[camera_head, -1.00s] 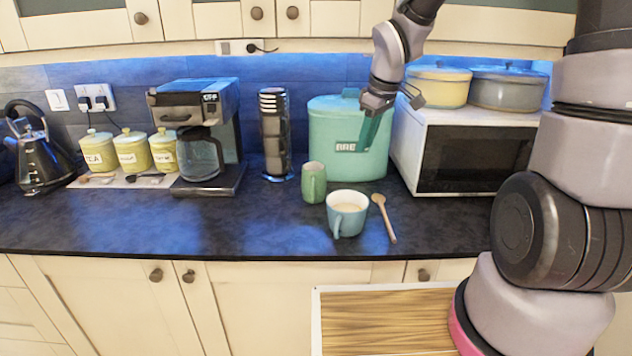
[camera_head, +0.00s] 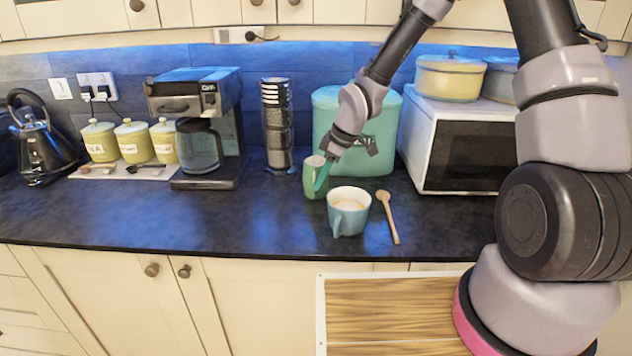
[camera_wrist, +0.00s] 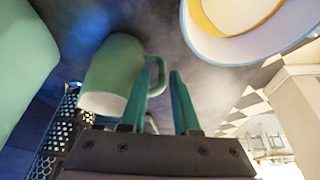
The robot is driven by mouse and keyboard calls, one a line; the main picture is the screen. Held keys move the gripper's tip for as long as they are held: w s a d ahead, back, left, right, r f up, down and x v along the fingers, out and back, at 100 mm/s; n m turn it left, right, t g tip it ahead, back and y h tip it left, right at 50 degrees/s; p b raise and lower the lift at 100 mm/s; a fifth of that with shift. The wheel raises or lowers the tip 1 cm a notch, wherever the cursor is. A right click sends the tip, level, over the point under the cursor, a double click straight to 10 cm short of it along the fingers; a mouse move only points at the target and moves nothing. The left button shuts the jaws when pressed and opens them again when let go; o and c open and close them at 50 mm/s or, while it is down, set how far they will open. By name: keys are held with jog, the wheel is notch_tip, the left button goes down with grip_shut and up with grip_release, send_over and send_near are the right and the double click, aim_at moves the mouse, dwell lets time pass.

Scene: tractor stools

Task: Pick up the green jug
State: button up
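The green jug (camera_head: 310,178) stands on the dark counter behind and left of the blue mug (camera_head: 348,212). My gripper (camera_head: 322,182) reaches down to the jug's right side and its fingers cover part of it. In the wrist view the jug (camera_wrist: 112,72) lies left of my gripper (camera_wrist: 160,82). Its handle (camera_wrist: 159,72) shows at the tip of the left finger and partly in the gap between the two teal fingers. The fingers are apart. I cannot tell whether a finger touches the handle.
The blue mug, with pale liquid, is close in front, and its rim (camera_wrist: 215,45) shows in the wrist view. A wooden spoon (camera_head: 389,215) lies to its right. A teal bread bin (camera_head: 385,150) and black cup stack (camera_head: 277,130) stand behind. A microwave (camera_head: 470,155) is at right.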

aim_at(314, 191)
jog(key=x, duration=0.5)
jog(key=shift+s, duration=0.15)
grip_shut()
dwell(1.2)
